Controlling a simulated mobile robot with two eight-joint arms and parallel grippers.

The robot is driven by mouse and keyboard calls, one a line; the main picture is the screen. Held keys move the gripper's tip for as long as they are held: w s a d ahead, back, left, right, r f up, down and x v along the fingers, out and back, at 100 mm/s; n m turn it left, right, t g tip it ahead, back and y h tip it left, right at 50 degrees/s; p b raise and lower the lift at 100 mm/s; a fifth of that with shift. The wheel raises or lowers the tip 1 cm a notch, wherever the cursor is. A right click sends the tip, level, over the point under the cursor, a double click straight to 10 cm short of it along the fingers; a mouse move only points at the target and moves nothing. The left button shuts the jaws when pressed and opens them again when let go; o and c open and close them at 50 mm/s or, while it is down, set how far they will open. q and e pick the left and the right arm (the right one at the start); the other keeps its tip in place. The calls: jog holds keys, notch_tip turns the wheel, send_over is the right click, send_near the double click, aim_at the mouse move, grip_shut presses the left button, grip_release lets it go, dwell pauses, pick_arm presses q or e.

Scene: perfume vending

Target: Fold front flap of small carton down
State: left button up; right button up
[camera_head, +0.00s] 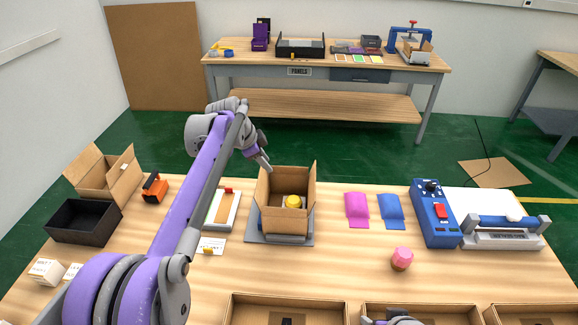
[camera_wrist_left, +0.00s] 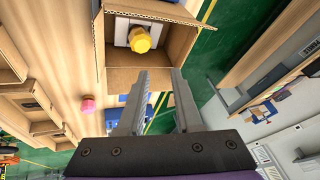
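The small carton (camera_head: 284,222) stands upright and open on a grey plate on the wooden table. My left gripper (camera_head: 264,161) is above the carton's far left edge. In the left wrist view its two fingers (camera_wrist_left: 160,76) are apart, with nothing seen held between them. The carton (camera_wrist_left: 118,78) and the yellow cap (camera_wrist_left: 139,40) show just beyond the fingertips. I cannot tell whether a finger touches the cardboard. A grey part at the head view's bottom edge may be my right arm; its fingers are not visible.
A pink and a blue pouch (camera_head: 391,208) lie right of the carton, with a pink round item (camera_head: 402,258) nearer. A flat tray (camera_head: 222,209) lies left. An open carton (camera_head: 108,178) and black box (camera_head: 82,221) stand far left. Cardboard trays (camera_head: 285,306) line the front.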

aim_at(289, 167)
pick_arm(q)
jog(key=w+d+f+m, duration=0.1)
jog(key=w+d+f, duration=0.1)
jog(key=w+f, duration=0.2)
jog(key=w+d+f+m, duration=0.2)
jog(key=w+f, duration=0.2)
jog(key=w+d+f+m+h, duration=0.1)
jog(key=w+d+f, duration=0.1)
jog(key=w+f, duration=0.2)
jog(key=shift+f+m, duration=0.15)
jog(key=shift+m, duration=0.15)
grip_shut()
dwell(1.4)
